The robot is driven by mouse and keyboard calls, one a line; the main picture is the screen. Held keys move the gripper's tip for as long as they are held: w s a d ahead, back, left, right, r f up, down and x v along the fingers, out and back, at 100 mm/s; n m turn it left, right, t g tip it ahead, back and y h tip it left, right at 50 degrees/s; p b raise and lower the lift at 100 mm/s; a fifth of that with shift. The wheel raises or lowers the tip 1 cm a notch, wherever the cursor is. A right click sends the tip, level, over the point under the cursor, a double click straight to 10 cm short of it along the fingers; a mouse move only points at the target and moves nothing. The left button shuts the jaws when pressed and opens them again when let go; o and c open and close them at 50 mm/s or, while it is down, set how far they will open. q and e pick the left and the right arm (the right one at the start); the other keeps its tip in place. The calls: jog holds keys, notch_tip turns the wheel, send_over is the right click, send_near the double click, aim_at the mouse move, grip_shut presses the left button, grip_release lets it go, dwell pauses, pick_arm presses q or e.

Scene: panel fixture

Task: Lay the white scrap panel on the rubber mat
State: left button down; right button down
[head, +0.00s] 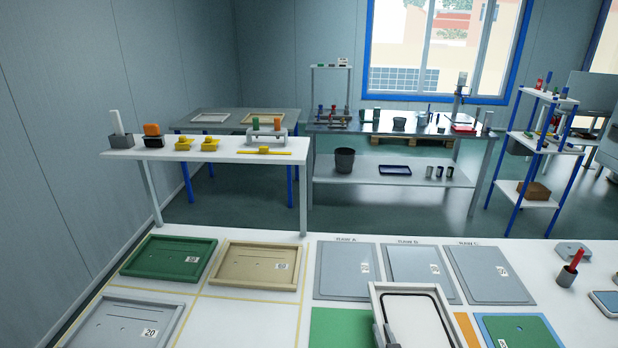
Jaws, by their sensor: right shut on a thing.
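A white panel (416,318) with a raised rim and a black line around its inside is at the bottom middle of the head view, its near part cut off by the frame. My right gripper (388,336) is at the panel's left edge, shut on it; the fingertips are only partly visible. A flat green surface (337,328) lies left of the panel and partly behind it. I cannot tell whether this is the rubber mat. My left gripper is not in view.
Three grey plates (345,271) lie in a row behind the white panel. Green (168,258), tan (258,264) and grey (131,322) trays lie left. An orange strip (467,330) and a blue-edged green panel (520,331) lie right. A red-handled tool (571,266) stands far right.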

jog(key=shift+a, duration=0.1)
jog(key=f, duration=0.1)
jog(key=w+f, duration=0.1)
jog(key=f, duration=0.1)
jog(key=w+f, duration=0.1)
jog(key=shift+f, duration=0.15)
